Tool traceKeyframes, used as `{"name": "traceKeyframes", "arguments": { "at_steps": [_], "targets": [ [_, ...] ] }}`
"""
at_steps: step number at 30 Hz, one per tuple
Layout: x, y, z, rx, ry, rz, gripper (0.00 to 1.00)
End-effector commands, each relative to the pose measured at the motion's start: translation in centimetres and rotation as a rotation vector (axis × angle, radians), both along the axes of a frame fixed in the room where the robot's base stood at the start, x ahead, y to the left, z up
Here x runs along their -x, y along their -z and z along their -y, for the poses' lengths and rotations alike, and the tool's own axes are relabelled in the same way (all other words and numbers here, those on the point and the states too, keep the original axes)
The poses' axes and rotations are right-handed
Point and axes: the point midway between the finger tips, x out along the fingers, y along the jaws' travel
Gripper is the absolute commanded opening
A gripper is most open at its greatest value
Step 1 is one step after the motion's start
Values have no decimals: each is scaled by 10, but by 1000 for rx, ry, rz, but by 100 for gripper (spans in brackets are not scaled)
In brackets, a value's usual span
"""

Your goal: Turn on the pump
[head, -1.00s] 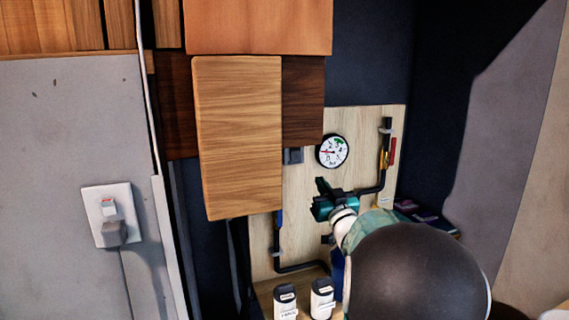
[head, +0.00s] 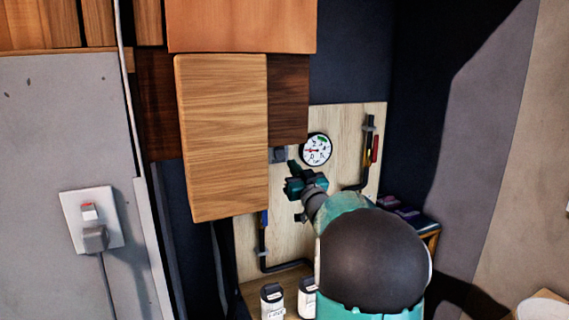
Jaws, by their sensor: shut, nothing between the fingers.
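A light wooden board (head: 340,135) at the back carries a round white gauge (head: 316,149), black pipes (head: 262,245) and a small dark grey box (head: 278,155) left of the gauge. No pump body is clearly visible; my arm hides the lower middle of the board. My gripper (head: 294,168) is shut and empty in front of the board, just below the dark box and gauge. I cannot tell whether it touches anything.
A wooden cabinet door (head: 222,140) hangs close to the left of my gripper. Two white bottles with dark caps (head: 272,300) (head: 307,297) stand on a ledge below. Dark boxes (head: 405,212) lie to the right of the board.

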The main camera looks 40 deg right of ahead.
Motion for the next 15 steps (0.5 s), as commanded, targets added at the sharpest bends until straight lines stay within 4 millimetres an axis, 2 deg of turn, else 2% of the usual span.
{"name": "traceKeyframes", "arguments": {
  "at_steps": [5,6,10,15],
  "targets": [
    [-34,-13,8,0,-1,1,0],
    [-41,-6,11,-4,0,-2,0],
    [-56,0,16,-1,0,-1,0],
    [-65,4,18,-1,0,0,0]
  ]
}}
